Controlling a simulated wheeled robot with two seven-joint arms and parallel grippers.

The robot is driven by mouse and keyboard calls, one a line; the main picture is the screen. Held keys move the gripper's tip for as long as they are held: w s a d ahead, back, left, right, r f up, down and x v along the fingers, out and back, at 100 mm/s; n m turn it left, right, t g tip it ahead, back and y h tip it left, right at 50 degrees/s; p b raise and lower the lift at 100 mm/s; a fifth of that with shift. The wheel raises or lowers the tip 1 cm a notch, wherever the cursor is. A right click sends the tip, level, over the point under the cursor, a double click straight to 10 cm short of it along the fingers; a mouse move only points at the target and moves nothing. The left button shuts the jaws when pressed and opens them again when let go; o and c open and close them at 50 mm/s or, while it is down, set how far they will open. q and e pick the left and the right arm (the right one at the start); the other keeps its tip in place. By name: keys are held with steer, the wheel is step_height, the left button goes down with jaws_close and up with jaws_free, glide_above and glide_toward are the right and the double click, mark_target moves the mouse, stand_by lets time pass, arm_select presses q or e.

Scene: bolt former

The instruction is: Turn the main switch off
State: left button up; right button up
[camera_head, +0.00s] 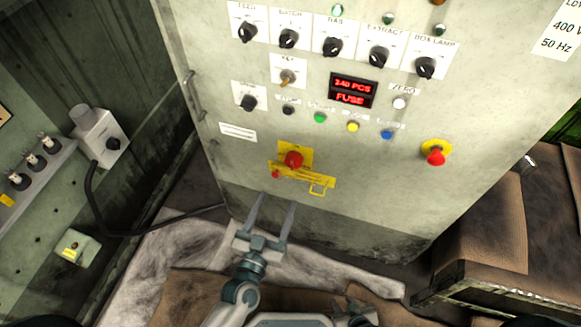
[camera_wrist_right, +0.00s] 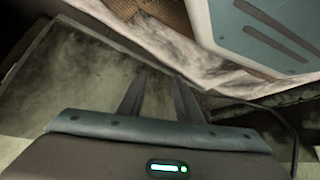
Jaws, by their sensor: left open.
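The main switch (camera_head: 292,160) is a red rotary knob on a yellow plate, low on the front of the pale cabinet. A yellow hasp-like bar with a small red part (camera_head: 275,174) lies just under it. My left gripper (camera_head: 277,200) is open and empty, below the switch and apart from it in the picture, its two fingers pointing up toward the panel. My right gripper (camera_head: 352,310) shows only partly at the bottom edge of the head view. In the right wrist view its two fingers (camera_wrist_right: 160,75) stand apart with nothing between them.
The cabinet carries several black selector knobs, a red display (camera_head: 352,91), coloured buttons and a red emergency stop (camera_head: 435,156) at right. A metal handle (camera_head: 194,95) is on its left edge. A grey box with a cable (camera_head: 99,135) stands at left, a brown bench (camera_head: 490,230) at right.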

mark_target(292, 166)
arm_select(q)
steer(key=x, duration=1.2)
steer(key=shift+w+d+p, duration=0.1)
steer(key=shift+w+p, duration=0.15)
steer(key=shift+p, duration=0.1)
steer(key=c, duration=0.9)
steer(key=shift+c, duration=0.8)
arm_select(e)
steer(key=shift+a+r+t, duration=0.3)
steer(key=shift+a+r, duration=0.1)
steer(key=shift+a, duration=0.15)
